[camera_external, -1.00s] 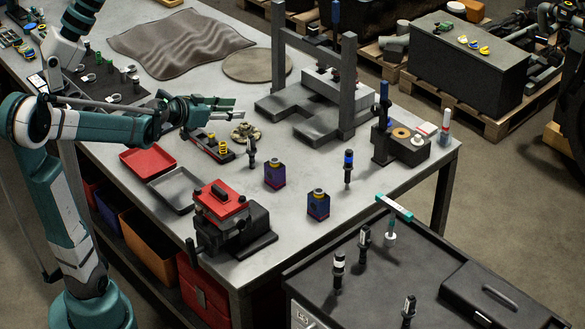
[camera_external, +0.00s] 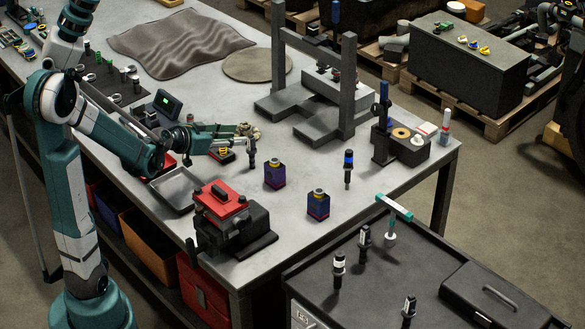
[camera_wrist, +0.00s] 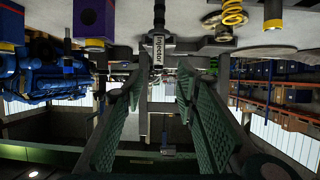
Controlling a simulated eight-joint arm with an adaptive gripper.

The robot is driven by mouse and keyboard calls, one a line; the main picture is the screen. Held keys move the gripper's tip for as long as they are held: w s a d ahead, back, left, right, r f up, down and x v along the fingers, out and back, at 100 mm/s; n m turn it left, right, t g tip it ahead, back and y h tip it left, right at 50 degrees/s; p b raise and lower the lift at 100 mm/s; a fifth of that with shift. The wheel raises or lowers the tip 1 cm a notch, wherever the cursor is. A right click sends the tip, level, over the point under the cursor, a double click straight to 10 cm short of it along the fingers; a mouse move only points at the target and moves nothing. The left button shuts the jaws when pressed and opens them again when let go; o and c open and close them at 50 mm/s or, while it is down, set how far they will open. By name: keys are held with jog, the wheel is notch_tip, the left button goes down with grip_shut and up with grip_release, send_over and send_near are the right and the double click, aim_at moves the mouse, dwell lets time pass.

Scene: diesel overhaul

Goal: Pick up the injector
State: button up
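A dark upright injector (camera_external: 251,152) stands on the grey workbench. In the upside-down wrist view the injector (camera_wrist: 158,48) bears a pale label reading "Injector". My gripper (camera_external: 238,137) is level with its upper part, just left of it. In the wrist view the two green ribbed fingers of my gripper (camera_wrist: 160,82) are spread apart, with the injector centred ahead between their tips. No contact is visible; whether the tips reach around it is unclear. Another upright injector-like part with a blue band (camera_external: 348,168) stands further right.
Two purple-blue blocks (camera_external: 275,174) (camera_external: 318,205) stand right of the injector. A red vise (camera_external: 221,200) and dark tray (camera_external: 174,187) are in front. A grey press frame (camera_external: 347,85) stands behind.

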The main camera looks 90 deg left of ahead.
aim_at(249, 136)
jog(key=shift+b+x, duration=0.35)
jog(key=shift+x, duration=0.95)
jog(key=shift+w+a+f, duration=0.1)
jog(key=shift+w, duration=0.05)
jog(key=shift+b+x, duration=1.05)
jog(key=shift+x, duration=1.35)
jog(key=shift+c, duration=0.3)
grip_shut()
